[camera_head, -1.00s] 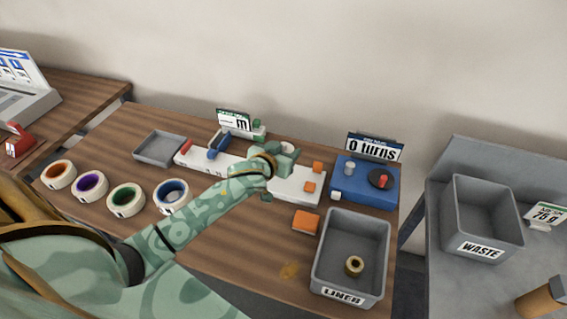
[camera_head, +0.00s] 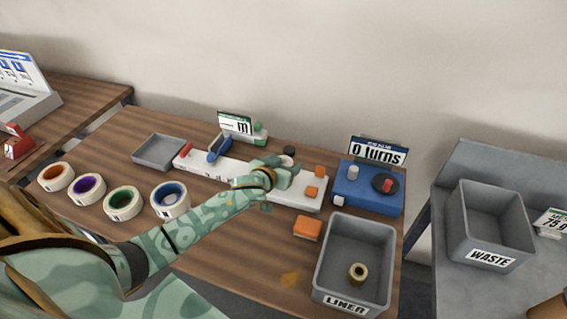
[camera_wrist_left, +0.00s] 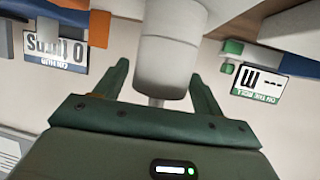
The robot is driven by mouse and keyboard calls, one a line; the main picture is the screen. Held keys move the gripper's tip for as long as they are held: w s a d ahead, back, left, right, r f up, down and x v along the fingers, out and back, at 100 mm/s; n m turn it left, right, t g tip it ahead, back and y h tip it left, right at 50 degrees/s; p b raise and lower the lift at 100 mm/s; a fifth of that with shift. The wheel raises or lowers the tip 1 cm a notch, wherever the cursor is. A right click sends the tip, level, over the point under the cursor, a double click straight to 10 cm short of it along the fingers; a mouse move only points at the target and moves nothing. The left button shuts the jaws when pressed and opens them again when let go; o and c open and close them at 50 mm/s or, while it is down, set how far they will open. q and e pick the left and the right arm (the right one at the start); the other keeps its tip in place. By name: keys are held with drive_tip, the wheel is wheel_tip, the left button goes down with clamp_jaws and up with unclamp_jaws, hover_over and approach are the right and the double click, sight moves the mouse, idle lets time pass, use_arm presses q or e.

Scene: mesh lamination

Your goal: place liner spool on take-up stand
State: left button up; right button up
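A tan ring-shaped spool (camera_head: 358,272) lies in the grey bin marked LINER (camera_head: 321,262); I cannot tell if it is the liner spool. The blue unit (camera_head: 350,197) under the "0 turns" sign, apparently the take-up stand, has a grey post and a dark disc with a red knob. My left gripper (camera_head: 287,176) is over the white machine bed (camera_head: 300,197). In the left wrist view my left gripper (camera_wrist_left: 160,80) is open, and a white stepped cylinder (camera_wrist_left: 172,62) shows between its spread fingers, with gaps on both sides. My right gripper is out of view.
Several coloured tape rolls (camera_head: 123,203) stand at the left of the wooden table. A shallow grey tray (camera_head: 160,153) lies behind them. An orange block (camera_head: 307,229) sits before the machine. A WASTE bin (camera_head: 489,224) stands on the grey table at right.

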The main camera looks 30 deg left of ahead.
use_arm(q)
drive_tip(key=shift+r, duration=0.25)
drive_tip(key=p+v, duration=0.3)
drive_tip(key=v, duration=0.9)
drive_tip(key=shift+f, duration=0.1)
drive_tip(key=shift+c, duration=0.2)
idle(1.4)
